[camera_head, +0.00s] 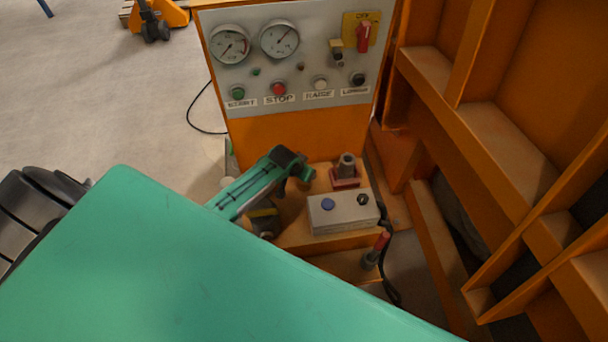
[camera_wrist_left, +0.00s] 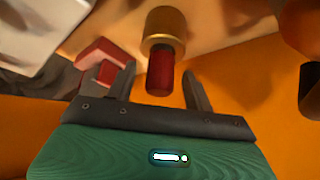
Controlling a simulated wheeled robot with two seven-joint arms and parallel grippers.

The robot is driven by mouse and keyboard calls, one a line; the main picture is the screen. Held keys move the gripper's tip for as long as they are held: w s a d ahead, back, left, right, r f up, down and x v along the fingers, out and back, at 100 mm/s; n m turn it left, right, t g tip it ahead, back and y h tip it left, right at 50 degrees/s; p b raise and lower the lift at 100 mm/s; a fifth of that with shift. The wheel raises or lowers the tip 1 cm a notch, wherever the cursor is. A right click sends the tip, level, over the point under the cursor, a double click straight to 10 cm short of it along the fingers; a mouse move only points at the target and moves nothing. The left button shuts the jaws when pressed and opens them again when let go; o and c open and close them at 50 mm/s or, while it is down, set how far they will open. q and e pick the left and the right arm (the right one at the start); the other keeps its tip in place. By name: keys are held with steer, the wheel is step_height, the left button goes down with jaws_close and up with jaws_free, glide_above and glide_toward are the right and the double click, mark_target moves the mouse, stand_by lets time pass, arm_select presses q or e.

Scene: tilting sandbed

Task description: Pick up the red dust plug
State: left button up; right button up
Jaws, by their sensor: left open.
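The red dust plug (camera_wrist_left: 160,73) shows in the left wrist view as a short red cylinder with a brass collar at its upper end. My left gripper (camera_wrist_left: 158,80) is open, one dark finger on each side of the plug in the picture. A gap shows on both sides; I see no grip on it. In the head view my left gripper (camera_head: 297,176) is by the orange console's ledge, and its fingers are hard to make out. A red-topped piece (camera_head: 382,241) stands at the ledge's right end; I cannot tell whether it is the same plug. My right gripper is not in view.
The console panel (camera_head: 300,75) with gauges and buttons rises behind. A grey box (camera_head: 343,212) with two buttons and a red block with a grey stub (camera_head: 346,172) are right of the gripper. An orange ribbed frame (camera_head: 480,140) closes the right side. Open floor (camera_head: 110,90) lies left.

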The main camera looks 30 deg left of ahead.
arm_select(q)
steer(key=shift+f, duration=0.1)
steer(key=c, duration=1)
